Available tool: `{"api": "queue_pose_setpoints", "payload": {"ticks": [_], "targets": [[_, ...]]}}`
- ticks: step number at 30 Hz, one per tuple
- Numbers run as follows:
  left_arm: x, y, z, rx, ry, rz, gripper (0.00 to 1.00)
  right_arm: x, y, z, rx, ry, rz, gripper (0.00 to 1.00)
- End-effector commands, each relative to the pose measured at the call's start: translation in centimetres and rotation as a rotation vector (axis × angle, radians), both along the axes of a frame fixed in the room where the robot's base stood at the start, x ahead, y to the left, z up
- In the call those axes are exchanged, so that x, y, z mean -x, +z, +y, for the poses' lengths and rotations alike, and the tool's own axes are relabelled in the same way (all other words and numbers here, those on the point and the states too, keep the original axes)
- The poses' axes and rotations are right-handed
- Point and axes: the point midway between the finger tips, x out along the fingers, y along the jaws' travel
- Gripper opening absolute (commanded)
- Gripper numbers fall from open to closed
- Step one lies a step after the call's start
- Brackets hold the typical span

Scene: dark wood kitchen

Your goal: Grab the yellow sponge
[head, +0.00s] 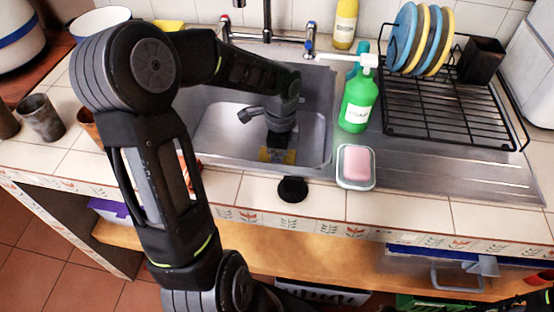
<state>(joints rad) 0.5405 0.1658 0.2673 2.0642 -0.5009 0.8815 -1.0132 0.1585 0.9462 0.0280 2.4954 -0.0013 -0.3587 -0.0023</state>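A yellow sponge-like piece (268,156) lies low in the sink basin, directly below my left gripper (277,147). My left arm reaches up from the bottom, bends over and points down into the basin. The gripper's fingers are dark and small against the sink. I cannot tell whether they are open, or whether they touch the yellow piece, which they partly cover. Another flat yellow item (168,25) lies at the back of the counter, partly behind my arm. My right gripper is not clearly visible.
The steel sink (222,128) surrounds the gripper. A green soap bottle (357,103), a pink soap in a dish (356,163) and a black round object (293,190) stand near its edge. A dish rack (440,112) with plates is at right. A faucet (267,22) rises behind.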

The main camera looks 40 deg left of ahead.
Motion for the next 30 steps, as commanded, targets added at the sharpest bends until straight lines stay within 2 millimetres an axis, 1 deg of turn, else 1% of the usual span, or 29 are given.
{"api": "queue_pose_setpoints", "payload": {"ticks": [7,30], "targets": [[-0.01,0.03,0.0,0.0,0.0,0.0,0.81,0.0,0.0,0.0,0.0,0.0,0.0,0.36],[-0.01,0.03,0.0,0.0,0.0,0.0,0.18,0.0,0.0,0.0,0.0,0.0,0.0,0.36]]}}
